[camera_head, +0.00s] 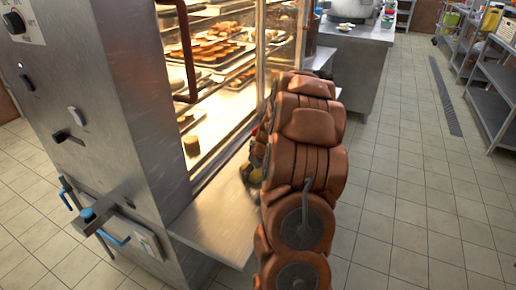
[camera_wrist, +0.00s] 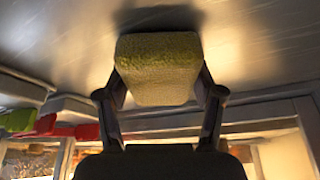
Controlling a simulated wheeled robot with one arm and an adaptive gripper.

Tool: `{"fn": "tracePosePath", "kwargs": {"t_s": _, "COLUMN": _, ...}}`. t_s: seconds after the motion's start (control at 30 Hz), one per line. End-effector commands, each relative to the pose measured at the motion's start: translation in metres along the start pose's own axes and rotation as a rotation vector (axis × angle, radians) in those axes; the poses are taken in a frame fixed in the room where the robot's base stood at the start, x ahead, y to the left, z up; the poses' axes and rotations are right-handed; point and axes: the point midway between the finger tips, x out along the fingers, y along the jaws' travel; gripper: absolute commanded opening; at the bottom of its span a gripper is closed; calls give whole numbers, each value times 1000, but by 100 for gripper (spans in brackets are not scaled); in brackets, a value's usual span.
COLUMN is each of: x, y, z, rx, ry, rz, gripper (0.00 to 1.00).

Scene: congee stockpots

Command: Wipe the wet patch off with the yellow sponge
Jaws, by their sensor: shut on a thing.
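The yellow sponge (camera_wrist: 157,68) is between the two fingers of my gripper (camera_wrist: 160,92) in the wrist view. My gripper is shut on it. The sponge is at a brushed steel surface (camera_wrist: 250,40), with a dark shadow around it; I cannot tell if it touches. In the head view my gripper (camera_head: 250,172) is mostly hidden behind my arm, over the steel shelf (camera_head: 205,222) in front of the lit cabinet. The sponge cannot be made out there. No wet patch can be told apart from the glare on the steel in either view.
The steel cabinet (camera_head: 125,120) has a glass-sided lit inside with trays of baked food (camera_head: 215,50) and a small yellow round piece (camera_head: 191,146). A blue-tipped handle (camera_head: 88,214) sticks out at its front. The tiled floor (camera_head: 400,220) at right is clear.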

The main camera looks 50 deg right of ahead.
Motion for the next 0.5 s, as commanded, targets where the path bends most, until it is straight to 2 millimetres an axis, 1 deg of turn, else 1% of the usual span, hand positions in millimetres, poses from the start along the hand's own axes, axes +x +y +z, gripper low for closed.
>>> {"fn": "tracePosePath", "kwargs": {"t_s": 0.03, "x": -1, "y": -4, "z": 2, "rx": 1, "ry": -3, "rz": -2, "gripper": 34}}
{"fn": "tracePosePath", "kwargs": {"t_s": 0.07, "x": -3, "y": 0, "z": 2, "rx": 7, "ry": -3, "rz": 0, "gripper": 34}}
{"fn": "tracePosePath", "kwargs": {"t_s": 0.17, "x": 2, "y": 6, "z": 2, "rx": 5, "ry": 0, "rz": 0, "gripper": 34}}
{"fn": "tracePosePath", "kwargs": {"t_s": 0.2, "x": -2, "y": 8, "z": -1, "rx": 4, "ry": 1, "rz": 2, "gripper": 34}}
{"fn": "tracePosePath", "kwargs": {"t_s": 0.33, "x": 4, "y": 16, "z": -2, "rx": 0, "ry": 0, "rz": 0, "gripper": 34}}
{"fn": "tracePosePath", "kwargs": {"t_s": 0.4, "x": -2, "y": 21, "z": -7, "rx": -2, "ry": 2, "rz": 0, "gripper": 34}}
{"fn": "tracePosePath", "kwargs": {"t_s": 0.5, "x": 2, "y": 26, "z": -8, "rx": -6, "ry": -1, "rz": -4, "gripper": 34}}
